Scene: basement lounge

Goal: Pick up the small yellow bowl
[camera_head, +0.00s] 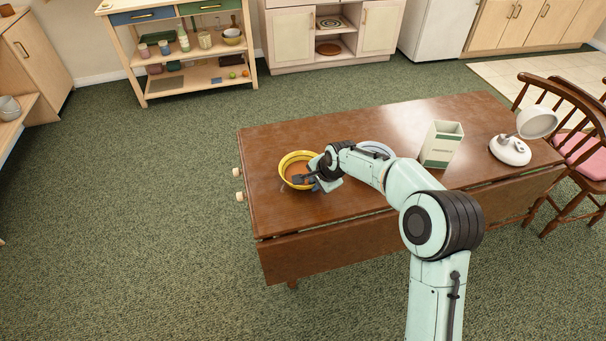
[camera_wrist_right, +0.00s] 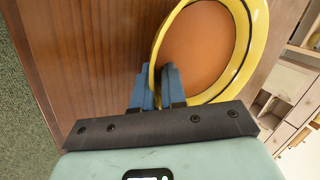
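The small yellow bowl (camera_head: 296,167), with an orange-brown inside and a dark line round its rim, is at the left end of the brown table (camera_head: 330,205) in the head view. My right gripper (camera_head: 312,179) is at the bowl's right front side. In the right wrist view, the bowl (camera_wrist_right: 205,50) fills the upper right, and the blue fingers of my right gripper (camera_wrist_right: 154,88) are close together, one on each side of its near rim. They look shut on the rim. The bowl appears upright on the table. My left gripper is not in view.
A pale plate or bowl (camera_head: 376,149) is partly hidden behind my right arm. A white-green box (camera_head: 441,144) and a white lamp (camera_head: 510,150) stand to the right. Chairs (camera_head: 582,150) are at the right end. The table's front left is clear.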

